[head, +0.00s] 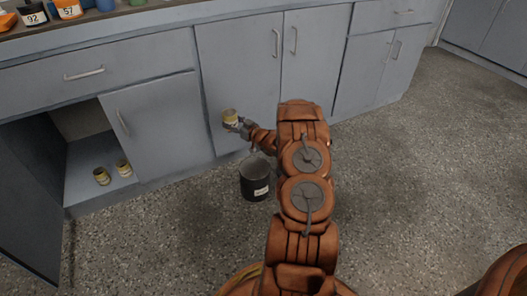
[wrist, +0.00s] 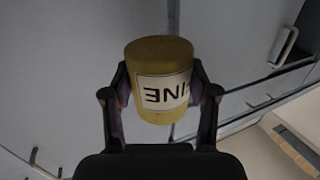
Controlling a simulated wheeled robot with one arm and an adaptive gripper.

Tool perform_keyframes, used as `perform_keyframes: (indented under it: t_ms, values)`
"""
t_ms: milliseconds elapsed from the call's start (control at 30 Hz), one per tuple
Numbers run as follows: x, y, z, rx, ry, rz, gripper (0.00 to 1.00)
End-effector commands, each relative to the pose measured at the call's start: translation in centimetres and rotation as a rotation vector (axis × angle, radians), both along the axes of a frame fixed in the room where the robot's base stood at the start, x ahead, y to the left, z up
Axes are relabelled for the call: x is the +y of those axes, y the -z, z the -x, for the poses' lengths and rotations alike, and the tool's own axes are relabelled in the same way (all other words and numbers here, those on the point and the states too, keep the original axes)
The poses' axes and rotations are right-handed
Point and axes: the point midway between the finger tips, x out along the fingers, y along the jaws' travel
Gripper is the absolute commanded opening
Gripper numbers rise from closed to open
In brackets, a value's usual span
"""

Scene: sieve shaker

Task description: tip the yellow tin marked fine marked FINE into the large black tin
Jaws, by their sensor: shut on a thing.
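My gripper (head: 238,124) is shut on a yellow tin (head: 230,116) with a white label, held in the air in front of the cabinet doors. In the wrist view the tin (wrist: 160,58) sits between the two fingers, and its label reads FINE upside down. The large black tin (head: 255,179) stands upright on the floor, below and slightly right of the held tin. Its top looks open, and it has a small white label. The black tin is not visible in the wrist view.
An open lower cupboard (head: 84,158) at the left holds two small yellow tins (head: 101,176) (head: 123,168). The counter (head: 120,24) above carries several coloured containers, two marked 92 and 57. Grey cabinet doors stand close behind my gripper. The speckled floor (head: 430,190) at right is clear.

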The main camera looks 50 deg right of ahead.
Motion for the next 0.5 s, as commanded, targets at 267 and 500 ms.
perform_keyframes:
  t_ms: [267, 500]
  values:
    - [-4.3, 7.1, 7.0, 0.001, -0.009, -0.002, 0.21]
    - [-5.7, 10.6, 11.1, 0.0, -0.02, 0.0, 0.21]
